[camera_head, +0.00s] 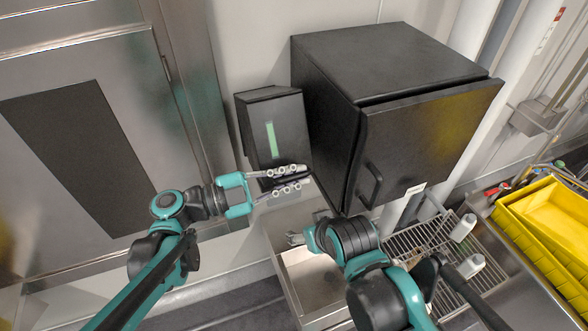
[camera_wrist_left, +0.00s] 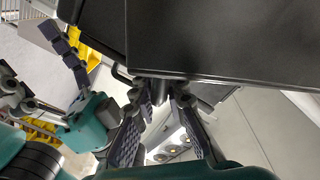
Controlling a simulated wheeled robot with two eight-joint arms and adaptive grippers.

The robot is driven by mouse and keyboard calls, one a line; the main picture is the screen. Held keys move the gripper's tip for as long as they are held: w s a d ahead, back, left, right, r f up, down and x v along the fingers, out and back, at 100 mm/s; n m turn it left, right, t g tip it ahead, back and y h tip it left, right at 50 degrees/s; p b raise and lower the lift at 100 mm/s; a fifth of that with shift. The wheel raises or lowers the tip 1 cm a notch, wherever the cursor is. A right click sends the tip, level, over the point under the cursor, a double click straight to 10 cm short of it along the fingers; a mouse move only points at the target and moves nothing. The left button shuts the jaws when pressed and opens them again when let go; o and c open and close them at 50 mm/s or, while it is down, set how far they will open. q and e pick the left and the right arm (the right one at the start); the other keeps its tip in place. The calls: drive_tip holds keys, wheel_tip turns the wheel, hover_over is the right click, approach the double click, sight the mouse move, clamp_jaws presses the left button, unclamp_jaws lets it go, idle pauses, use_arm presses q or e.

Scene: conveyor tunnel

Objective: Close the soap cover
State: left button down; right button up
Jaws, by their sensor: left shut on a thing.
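The soap dispenser (camera_head: 287,117) is a black box with a green strip on its front, mounted on the wall left of the large black cabinet. Its black cover fills the top of the left wrist view (camera_wrist_left: 225,40). I cannot tell how far the cover stands open. My left gripper (camera_head: 307,173) is at the dispenser's lower end, with one finger on each side of a dark lower part. In the left wrist view its fingers (camera_wrist_left: 165,90) are shut on that part, just under the black panel.
The large black cabinet (camera_head: 415,140) with a handle stands close on the right of the dispenser. Below are a metal sink (camera_head: 315,283) and a wire rack (camera_head: 418,242) with white bottles. Yellow crates (camera_head: 550,215) stand at the far right. Open floor lies at lower left.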

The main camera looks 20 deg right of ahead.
sight(285, 194)
use_arm(q)
drive_tip(key=shift+m, duration=0.8)
drive_tip(key=shift+w+a+f+b, duration=0.1)
drive_tip(key=shift+w+f+b, duration=0.75)
drive_tip(key=shift+f+b, duration=0.9)
drive_tip(key=shift+w+a+f+b, duration=0.1)
drive_tip(key=shift+w+f+b, duration=0.95)
drive_tip(key=shift+f, duration=1.2)
drive_tip(key=shift+w+f+b, duration=0.7)
drive_tip(key=shift+f+b, duration=0.9)
drive_tip(key=shift+f, duration=0.4)
drive_tip(key=c, duration=1.6)
unclamp_jaws()
drive_tip(key=shift+w+f, duration=0.1)
drive_tip(key=shift+w, duration=0.2)
drive_tip(key=a, duration=1.2)
drive_tip(key=shift+s, duration=0.2)
